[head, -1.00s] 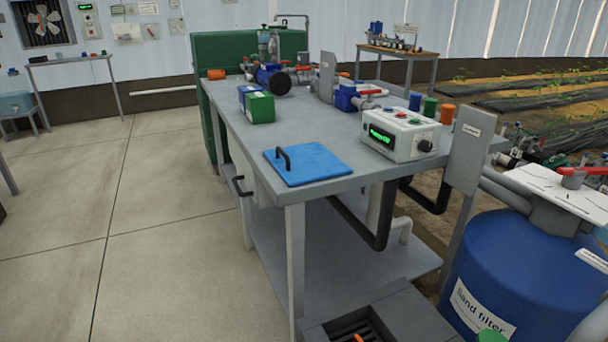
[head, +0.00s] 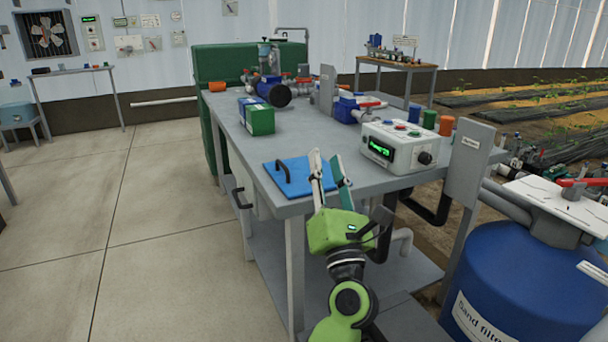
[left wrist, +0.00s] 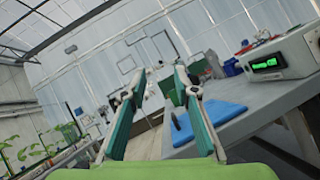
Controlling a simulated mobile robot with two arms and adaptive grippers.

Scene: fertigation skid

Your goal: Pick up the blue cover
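The blue cover (head: 294,178) is a flat square plate with a black handle (head: 283,171), lying on the near left corner of the grey bench. My left gripper (head: 328,166) is open and empty, raised at the bench's near edge; in the head view its fingers overlap the cover's right part. My right gripper is not in view.
A white control box (head: 398,146) with a green display stands right of the cover. A blue-and-green carton (head: 257,116) stands behind it. A blue sand filter tank (head: 515,285) is at the lower right. The grey bench top (head: 315,133) is clear between carton and control box.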

